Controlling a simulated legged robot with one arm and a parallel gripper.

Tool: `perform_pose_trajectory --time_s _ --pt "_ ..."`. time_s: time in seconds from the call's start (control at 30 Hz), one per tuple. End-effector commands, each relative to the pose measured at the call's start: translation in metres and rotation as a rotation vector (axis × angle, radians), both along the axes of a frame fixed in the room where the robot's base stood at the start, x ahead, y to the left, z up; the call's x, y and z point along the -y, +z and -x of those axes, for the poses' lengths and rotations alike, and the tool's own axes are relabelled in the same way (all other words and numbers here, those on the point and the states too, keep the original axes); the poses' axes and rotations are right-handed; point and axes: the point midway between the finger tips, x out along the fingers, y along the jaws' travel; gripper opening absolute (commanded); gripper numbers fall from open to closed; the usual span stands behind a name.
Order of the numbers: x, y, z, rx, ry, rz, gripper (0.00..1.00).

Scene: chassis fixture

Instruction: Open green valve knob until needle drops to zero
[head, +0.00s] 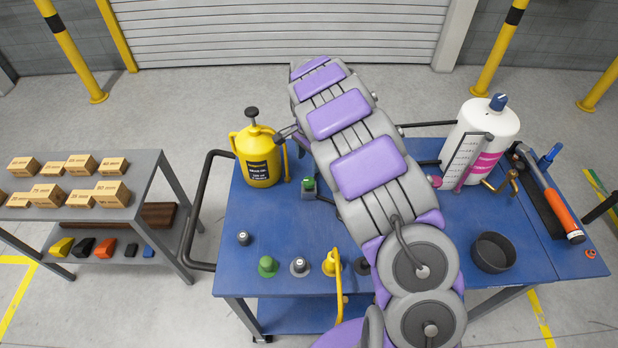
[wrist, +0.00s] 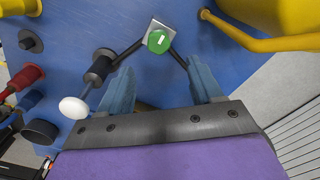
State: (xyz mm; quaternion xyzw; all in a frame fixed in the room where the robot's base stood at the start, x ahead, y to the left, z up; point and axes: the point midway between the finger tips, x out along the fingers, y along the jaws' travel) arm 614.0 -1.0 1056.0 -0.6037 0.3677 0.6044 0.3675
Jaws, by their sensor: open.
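The green valve knob (wrist: 159,41) has a white mark on its face and sits on a square silver block. In the head view the green knob (head: 308,184) stands on the blue table, just left of my arm. My gripper (wrist: 160,64) is open and empty, its two blue fingers spread on either side below the knob in the wrist view. The knob lies in line with the gap, apart from both fingertips. A white disc (wrist: 75,107) sits on a black fitting beside the left finger. No needle is readable.
Another green knob (head: 267,266), a yellow-handled part (head: 330,264) and a black bowl (head: 493,252) are nearer the front. A white bottle (head: 485,130) stands at right. Left of the knob, the table is mostly clear.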

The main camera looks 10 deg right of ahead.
Motion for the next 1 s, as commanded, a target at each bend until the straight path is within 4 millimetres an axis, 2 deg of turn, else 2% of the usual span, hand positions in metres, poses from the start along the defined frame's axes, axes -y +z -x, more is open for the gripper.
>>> perform_pose_trajectory --time_s 0.03,0.2,0.4,0.6,0.9,1.0 --pt "0.0 -0.012 0.001 -0.004 0.0 0.0 0.65" --pt "0.002 -0.044 0.001 -0.001 -0.001 0.0 0.65" --pt "0.003 -0.076 0.002 -0.005 -0.001 -0.002 0.65" --pt "0.002 -0.089 0.001 0.0 -0.001 -0.001 0.65" --pt "0.001 -0.091 0.001 0.0 -0.001 -0.001 0.65" --pt "0.001 -0.091 0.001 0.0 -0.001 -0.001 0.57"
